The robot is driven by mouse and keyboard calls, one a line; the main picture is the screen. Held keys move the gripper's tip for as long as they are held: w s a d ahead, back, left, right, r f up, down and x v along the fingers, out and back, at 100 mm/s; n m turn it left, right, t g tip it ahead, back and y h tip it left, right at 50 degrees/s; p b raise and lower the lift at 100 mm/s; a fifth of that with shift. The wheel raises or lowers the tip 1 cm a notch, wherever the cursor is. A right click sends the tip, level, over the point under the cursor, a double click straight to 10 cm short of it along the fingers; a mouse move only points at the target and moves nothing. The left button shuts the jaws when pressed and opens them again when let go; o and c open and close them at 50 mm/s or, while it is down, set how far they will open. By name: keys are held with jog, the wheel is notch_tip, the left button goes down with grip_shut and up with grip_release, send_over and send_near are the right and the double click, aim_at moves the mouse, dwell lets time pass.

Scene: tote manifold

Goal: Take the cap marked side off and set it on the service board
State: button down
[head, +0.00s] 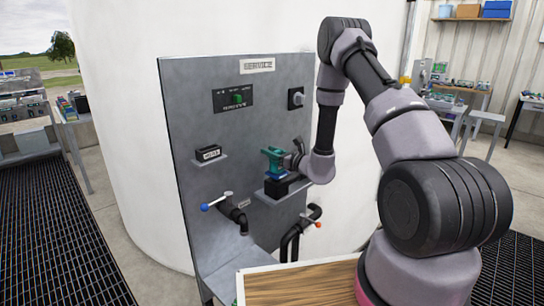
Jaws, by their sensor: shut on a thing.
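My gripper (286,160) reaches in from the right and is shut on a green piece (272,157) in front of the grey panel. The green piece stands upright. Below it is a blue part (275,174) at a black block (288,186) on the right ledge. I cannot tell whether the green and blue parts are joined or touch the block. No "side" marking is readable, so I cannot confirm that the green piece is the cap. The grey panel (190,105) has a sign reading SERVICE (257,65). A wood-topped surface (300,283) is at the bottom.
A black labelled block (209,153) sits on the left ledge. A white tank (120,130) stands behind. The visible wood top is clear.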

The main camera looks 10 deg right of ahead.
notch_tip(320, 180, up, 6)
jog(key=shift+r, duration=0.2)
jog(key=v, duration=1.8)
jog(key=shift+f, duration=0.1)
